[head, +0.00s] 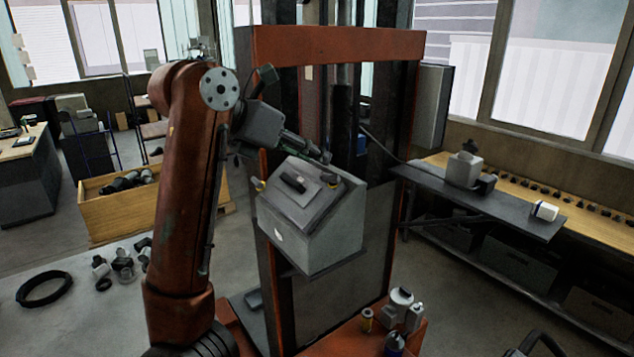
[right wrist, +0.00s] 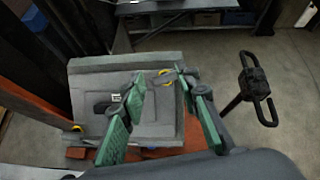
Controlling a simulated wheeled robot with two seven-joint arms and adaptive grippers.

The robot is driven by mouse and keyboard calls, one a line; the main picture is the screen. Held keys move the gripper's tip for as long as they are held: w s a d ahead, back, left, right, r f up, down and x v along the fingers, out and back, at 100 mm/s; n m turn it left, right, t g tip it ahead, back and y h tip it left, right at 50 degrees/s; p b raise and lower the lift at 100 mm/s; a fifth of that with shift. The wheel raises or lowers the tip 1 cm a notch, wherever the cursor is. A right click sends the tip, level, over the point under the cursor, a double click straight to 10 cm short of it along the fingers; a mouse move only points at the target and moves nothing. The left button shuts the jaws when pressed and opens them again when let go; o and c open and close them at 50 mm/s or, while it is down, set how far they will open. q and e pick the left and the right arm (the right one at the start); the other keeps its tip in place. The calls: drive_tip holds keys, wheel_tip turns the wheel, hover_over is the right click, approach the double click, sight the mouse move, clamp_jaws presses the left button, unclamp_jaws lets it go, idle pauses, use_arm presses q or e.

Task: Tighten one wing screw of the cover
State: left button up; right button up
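The cover is the sloped grey top (head: 300,188) of a grey box (head: 320,240) fixed to the front of a red machine frame. It carries a dark handle (head: 293,182), also seen in the right wrist view (right wrist: 103,107). One yellow wing screw (head: 258,184) sits at the cover's left edge, and another (head: 329,180) at its right, close below the fingers. My left gripper is out of view.
A red ledge (head: 345,340) below holds a white canister (head: 400,300) and small cans. A dark shelf (head: 480,205) and workbench stand at right. A wooden crate (head: 110,215) stands at left. A black looped handle (right wrist: 257,85) rises right of the box.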

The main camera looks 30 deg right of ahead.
sight(328, 176)
drive_tip(key=n+t+y+b, duration=0.1)
drive_tip(key=n+y, duration=0.1)
drive_tip(key=n, duration=0.4)
drive_tip(key=d+f+n+y+b, duration=0.1)
drive_tip(key=n+y+b, duration=0.1)
drive_tip(key=n, duration=0.5)
drive_tip(key=f+n+t+y+b, duration=0.1)
drive_tip(key=n, duration=0.6)
drive_tip(key=shift+d+f+t+y+b, duration=0.1)
drive_tip(key=shift+d+t+y+b, duration=0.2)
drive_tip(key=shift+y+b, duration=0.1)
drive_tip(key=shift+w+d+f, duration=0.1)
drive_tip(key=shift+d+f, duration=0.1)
drive_tip(key=shift+d, duration=0.05)
drive_tip(key=shift+d+f+b, duration=0.6)
drive_tip(key=shift+f+b, duration=0.2)
drive_tip(key=shift+b, duration=0.05)
drive_tip(key=shift+d+f+b, duration=0.6)
drive_tip(key=shift+f+b, duration=0.2)
drive_tip(key=shift+c, duration=0.4)
